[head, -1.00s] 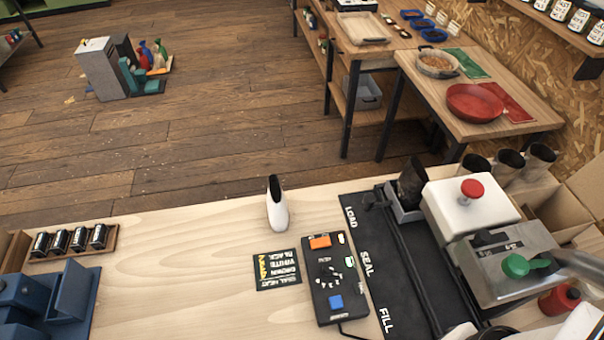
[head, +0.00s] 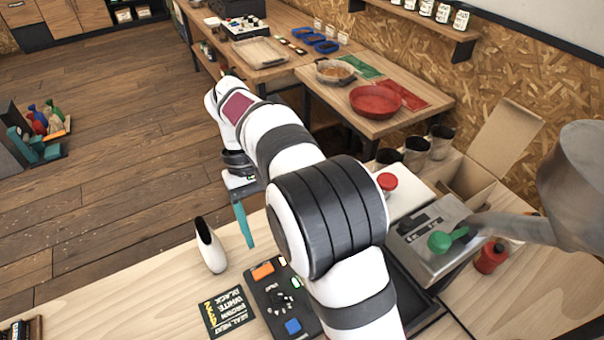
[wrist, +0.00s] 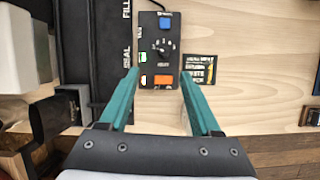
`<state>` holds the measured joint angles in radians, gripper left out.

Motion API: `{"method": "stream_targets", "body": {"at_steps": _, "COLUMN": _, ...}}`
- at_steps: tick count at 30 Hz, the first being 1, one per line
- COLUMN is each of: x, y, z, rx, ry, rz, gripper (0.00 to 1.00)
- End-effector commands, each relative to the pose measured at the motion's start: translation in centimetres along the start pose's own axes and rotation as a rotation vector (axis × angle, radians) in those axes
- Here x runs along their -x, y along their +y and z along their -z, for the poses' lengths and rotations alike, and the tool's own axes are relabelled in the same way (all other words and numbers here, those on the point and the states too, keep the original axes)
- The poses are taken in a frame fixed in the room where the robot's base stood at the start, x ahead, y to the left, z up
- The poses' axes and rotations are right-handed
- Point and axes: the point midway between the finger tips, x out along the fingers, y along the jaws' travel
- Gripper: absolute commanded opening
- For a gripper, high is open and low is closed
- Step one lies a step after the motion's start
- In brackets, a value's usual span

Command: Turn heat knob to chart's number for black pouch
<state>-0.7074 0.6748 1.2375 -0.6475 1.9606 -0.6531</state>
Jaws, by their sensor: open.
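The heat knob is a small dark dial (wrist: 163,46) with white marks around it, on a black control box (wrist: 151,66). The box also shows in the head view (head: 268,290), partly behind my arm. The chart, a black card (head: 228,313), lies left of the box; it shows in the wrist view too (wrist: 206,67). Its numbers are too small to read. A dark upright item, maybe the black pouch (wrist: 47,118), stands at the wrist view's left. My gripper (wrist: 158,76) is open and empty, fingers either side of the box in view. In the head view, one teal finger (head: 243,225) shows.
The box carries an orange button (head: 263,271) and a blue button (head: 293,326). A white dark-topped object (head: 210,247) stands left of my gripper. The sealing machine (head: 430,236) is on the right.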

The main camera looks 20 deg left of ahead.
Motion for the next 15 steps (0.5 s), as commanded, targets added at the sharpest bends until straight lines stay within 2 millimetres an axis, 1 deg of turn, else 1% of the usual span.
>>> {"method": "stream_targets", "body": {"at_steps": 1, "x": -0.5, "y": -0.9, "z": 1.0, "rx": 0.034, "ry": -0.010, "rz": -0.014, "gripper": 0.65}}
{"method": "stream_targets", "body": {"at_steps": 3, "x": -0.9, "y": -1.6, "z": 1.6, "rx": 0.059, "ry": -0.018, "rz": -0.023, "gripper": 0.65}}
{"method": "stream_targets", "body": {"at_steps": 5, "x": -1.6, "y": -1.6, "z": 1.7, "rx": 0.066, "ry": -0.022, "rz": -0.026, "gripper": 0.65}}
{"method": "stream_targets", "body": {"at_steps": 7, "x": -3.0, "y": -1.6, "z": 1.6, "rx": 0.066, "ry": -0.023, "rz": -0.025, "gripper": 0.65}}
{"method": "stream_targets", "body": {"at_steps": 8, "x": -3.7, "y": -1.6, "z": 1.5, "rx": 0.064, "ry": -0.023, "rz": -0.023, "gripper": 0.65}}
{"method": "stream_targets", "body": {"at_steps": 15, "x": -11.1, "y": -1.3, "z": 1.4, "rx": 0.063, "ry": -0.023, "rz": -0.023, "gripper": 0.65}}
